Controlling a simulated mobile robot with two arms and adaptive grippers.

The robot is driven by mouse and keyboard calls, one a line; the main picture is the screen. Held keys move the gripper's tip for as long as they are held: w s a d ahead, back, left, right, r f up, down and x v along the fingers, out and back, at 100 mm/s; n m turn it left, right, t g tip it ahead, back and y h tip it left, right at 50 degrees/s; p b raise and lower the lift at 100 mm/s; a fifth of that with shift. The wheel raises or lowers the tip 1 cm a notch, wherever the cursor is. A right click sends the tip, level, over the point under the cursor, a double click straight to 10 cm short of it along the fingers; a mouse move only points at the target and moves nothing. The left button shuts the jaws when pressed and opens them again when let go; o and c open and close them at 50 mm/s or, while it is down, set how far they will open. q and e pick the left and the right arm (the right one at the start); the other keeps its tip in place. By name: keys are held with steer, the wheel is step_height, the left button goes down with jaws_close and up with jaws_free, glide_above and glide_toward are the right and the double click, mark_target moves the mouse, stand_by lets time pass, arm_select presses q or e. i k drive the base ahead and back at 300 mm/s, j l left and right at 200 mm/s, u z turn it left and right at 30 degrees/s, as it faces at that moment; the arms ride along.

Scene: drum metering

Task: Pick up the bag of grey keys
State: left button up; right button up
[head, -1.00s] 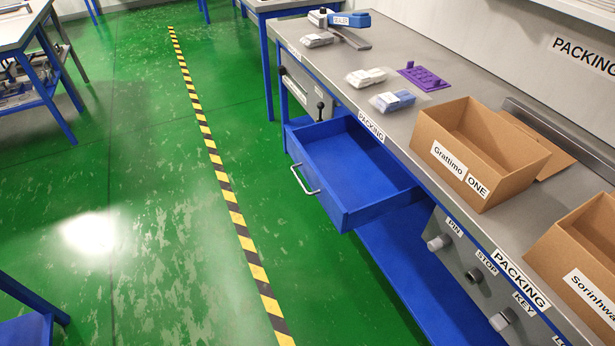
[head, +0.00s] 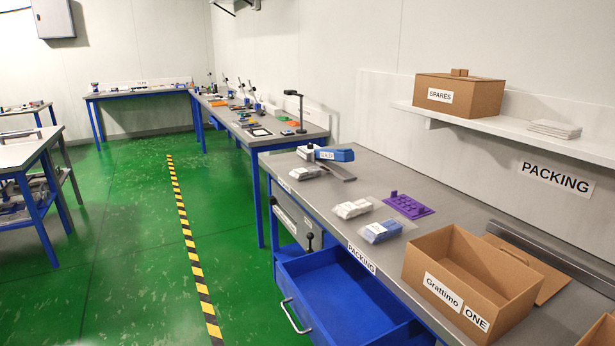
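Three clear bags lie on the packing bench (head: 400,262) in the head view. The farthest bag (head: 308,172) holds light grey pieces and lies beside the blue-topped sealer. The middle bag (head: 351,208) holds whitish pieces. The nearest bag (head: 381,231) holds blue pieces. The farthest bag looks the greyest, but its pieces are too small to make out as keys. Neither of my grippers is in view.
The blue sealer (head: 333,154) stands behind the bags, and a purple pegged plate (head: 408,206) lies right of them. A blue drawer (head: 335,290) juts out from the bench. Green floor (head: 130,270) is clear at left.

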mark_target(301, 174)
steer(key=i+j+u, duration=0.55)
steer(key=i+u, duration=0.25)
steer(key=i, duration=0.15)
steer(key=i+j, duration=0.1)
steer(key=i, duration=0.6)
steer(key=i+j, duration=0.15)
steer(key=i, duration=0.5)
steer(key=i+z, duration=0.4)
steer(key=i+j+z, duration=0.15)
steer(key=i+z, duration=0.15)
steer(key=z, duration=0.15)
steer(key=i+j+z, duration=0.25)
steer(key=z, duration=0.15)
steer(key=i+j+z, duration=0.45)
steer(key=k+l, duration=0.1)
